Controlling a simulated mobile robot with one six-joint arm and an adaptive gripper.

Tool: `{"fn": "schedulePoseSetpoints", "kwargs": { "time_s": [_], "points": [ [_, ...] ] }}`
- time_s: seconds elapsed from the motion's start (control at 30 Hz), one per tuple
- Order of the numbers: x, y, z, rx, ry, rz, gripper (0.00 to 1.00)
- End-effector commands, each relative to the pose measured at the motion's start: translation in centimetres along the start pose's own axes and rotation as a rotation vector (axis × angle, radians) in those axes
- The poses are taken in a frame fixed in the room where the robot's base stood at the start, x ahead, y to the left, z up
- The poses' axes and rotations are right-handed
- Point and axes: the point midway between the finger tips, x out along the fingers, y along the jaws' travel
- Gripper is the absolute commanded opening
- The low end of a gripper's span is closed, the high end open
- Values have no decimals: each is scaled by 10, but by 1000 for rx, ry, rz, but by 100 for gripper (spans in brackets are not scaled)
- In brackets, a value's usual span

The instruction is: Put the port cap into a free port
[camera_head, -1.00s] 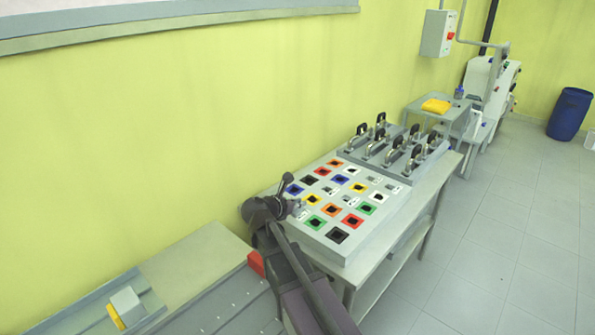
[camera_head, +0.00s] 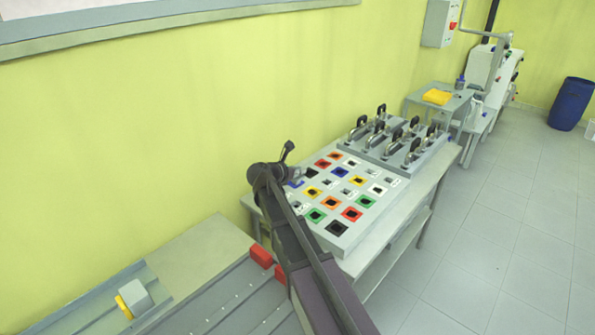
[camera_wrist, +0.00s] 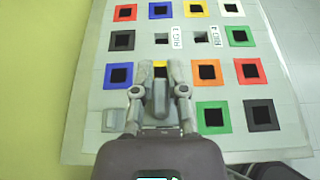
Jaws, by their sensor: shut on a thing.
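The port board (camera_head: 322,243) is a pale grey panel with rows of square ports in coloured frames. It also fills much of the wrist view (camera_wrist: 90,140). My gripper (camera_wrist: 160,84) is over the board's left part, its two fingers shut on a small grey piece, the port cap (camera_wrist: 160,98), mostly hidden by the fingers and wrist. A yellow-framed port (camera_wrist: 160,68) shows partly just beyond the fingertips.
A grey block (camera_wrist: 115,119) sits at the board's lower left in the wrist view. Labels RIG 3 (camera_wrist: 177,38) and RIG 4 (camera_wrist: 216,35) stand among the ports. Black-handled units (camera_head: 395,135) stand behind the board. The yellow wall (camera_head: 180,130) is close on the left.

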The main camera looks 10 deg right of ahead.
Motion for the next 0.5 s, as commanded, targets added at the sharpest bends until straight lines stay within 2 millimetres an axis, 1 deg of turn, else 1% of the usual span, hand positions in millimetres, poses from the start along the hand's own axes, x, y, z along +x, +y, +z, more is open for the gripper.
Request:
{"fn": "schedulePoseSetpoints", "kwargs": {
  "time_s": [0.5],
  "points": [
    [8, -1, -17, 0, 0, -1, 0]
  ]
}}
